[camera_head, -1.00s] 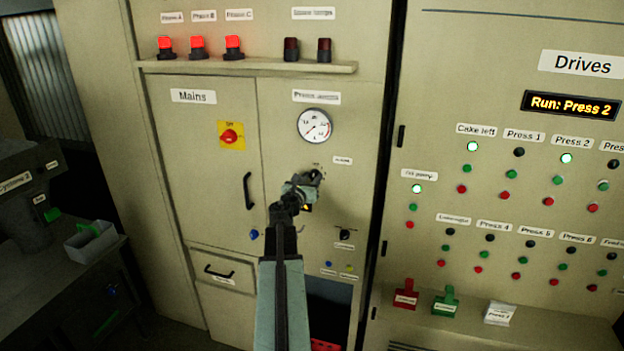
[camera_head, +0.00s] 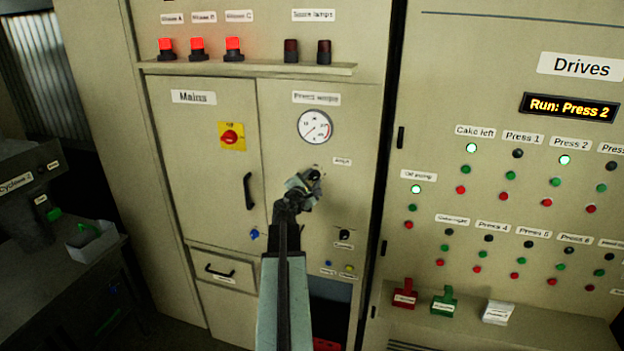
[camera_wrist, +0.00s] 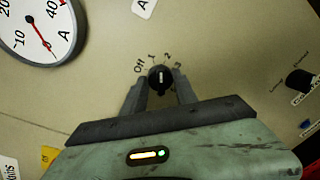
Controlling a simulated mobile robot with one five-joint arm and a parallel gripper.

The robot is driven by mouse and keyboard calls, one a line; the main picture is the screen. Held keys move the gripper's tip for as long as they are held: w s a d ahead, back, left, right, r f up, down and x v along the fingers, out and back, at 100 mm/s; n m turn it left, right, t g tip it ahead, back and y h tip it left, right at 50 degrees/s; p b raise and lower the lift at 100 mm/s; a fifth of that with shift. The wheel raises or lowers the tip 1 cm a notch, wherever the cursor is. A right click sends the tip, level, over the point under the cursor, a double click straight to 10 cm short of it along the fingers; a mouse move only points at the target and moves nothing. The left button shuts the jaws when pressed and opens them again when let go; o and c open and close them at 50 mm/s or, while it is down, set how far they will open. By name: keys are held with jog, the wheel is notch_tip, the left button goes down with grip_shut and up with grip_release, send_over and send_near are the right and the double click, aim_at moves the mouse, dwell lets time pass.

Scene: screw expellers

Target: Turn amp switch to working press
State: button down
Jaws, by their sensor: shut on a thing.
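The amp switch (camera_wrist: 161,79) is a round black knob with a white pointer line, on the beige panel marked Off, 1, 2 and 3. In the wrist view its line stands about upright, roughly between the 1 and 2 marks. My gripper (camera_wrist: 160,88) is shut on the knob, one finger on each side. In the head view my gripper (camera_head: 309,178) is at the switch, below the round ammeter (camera_head: 315,126), and mostly hides it. The drives display (camera_head: 570,106) reads "Run: Press 2", and the Press 2 lamp (camera_head: 565,160) is lit.
A small selector knob (camera_head: 344,234) sits below right of the switch. Red, green and white tags (camera_head: 445,302) stand on the right ledge. The panel around my gripper is flat.

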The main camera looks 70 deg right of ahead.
jog(key=shift+s+m, duration=0.1)
jog(key=shift+m, duration=1.7)
jog(key=c, duration=1)
grip_release()
jog(key=shift+o, duration=0.2)
jog(key=a, duration=0.7)
jog(key=shift+s+a+r+p, duration=0.15)
jog(key=shift+a+r+p, duration=0.1)
jog(key=shift+a+p, duration=0.15)
jog(key=shift+t, duration=0.3)
